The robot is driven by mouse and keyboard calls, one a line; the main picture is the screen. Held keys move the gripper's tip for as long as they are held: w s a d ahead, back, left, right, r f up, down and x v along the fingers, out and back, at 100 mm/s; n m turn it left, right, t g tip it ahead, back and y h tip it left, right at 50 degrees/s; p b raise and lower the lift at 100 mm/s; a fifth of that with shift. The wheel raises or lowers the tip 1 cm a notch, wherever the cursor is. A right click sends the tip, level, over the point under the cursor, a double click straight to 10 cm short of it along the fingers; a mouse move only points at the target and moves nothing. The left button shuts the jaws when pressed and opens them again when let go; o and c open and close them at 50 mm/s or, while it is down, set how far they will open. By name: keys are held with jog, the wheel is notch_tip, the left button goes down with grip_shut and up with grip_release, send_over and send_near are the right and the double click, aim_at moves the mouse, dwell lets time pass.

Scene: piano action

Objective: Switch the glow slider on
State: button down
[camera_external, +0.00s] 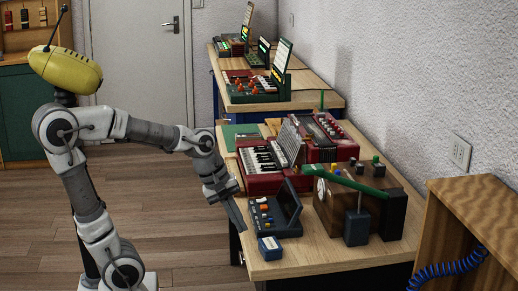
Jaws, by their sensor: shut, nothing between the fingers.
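My gripper (240,226) is at the left front edge of the near workbench, pointing down and to the right, its dark fingers shut and empty. It is just left of a dark blue device (270,223) with an open lid and small orange, white and blue controls on its face. I cannot tell whether they touch. A small blue box (270,247) with a pale top stands in front of this device. No part is clearly readable as the glow slider, and its setting cannot be told at this size.
The near workbench (300,264) also holds a red keyboard (262,159), a red accordion-like instrument (325,136) and a wooden box (338,204) with a green bar across it. A second bench (300,103) stands behind. A wooden cabinet (480,205) is at right. Floor at left is clear.

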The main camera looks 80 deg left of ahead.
aim_at(263, 228)
jog(key=a+n+p, duration=0.5)
jog(key=a+n, duration=1.1)
jog(key=n, duration=0.2)
jog(key=shift+s+a+y+p, duration=0.3)
jog(key=b+x, duration=0.1)
jog(key=x, duration=0.2)
jog(key=w+b+x, duration=0.1)
jog(key=b+x, duration=0.1)
jog(key=x, duration=0.2)
jog(key=w+r+b+x, duration=0.1)
jog(key=b+x, duration=0.1)
jog(key=x, duration=0.2)
jog(key=shift+w+f, duration=0.1)
jog(key=shift+w, duration=0.05)
jog(key=shift+w+b, duration=0.3)
jog(key=shift+w, duration=0.25)
jog(key=shift+w, duration=0.1)
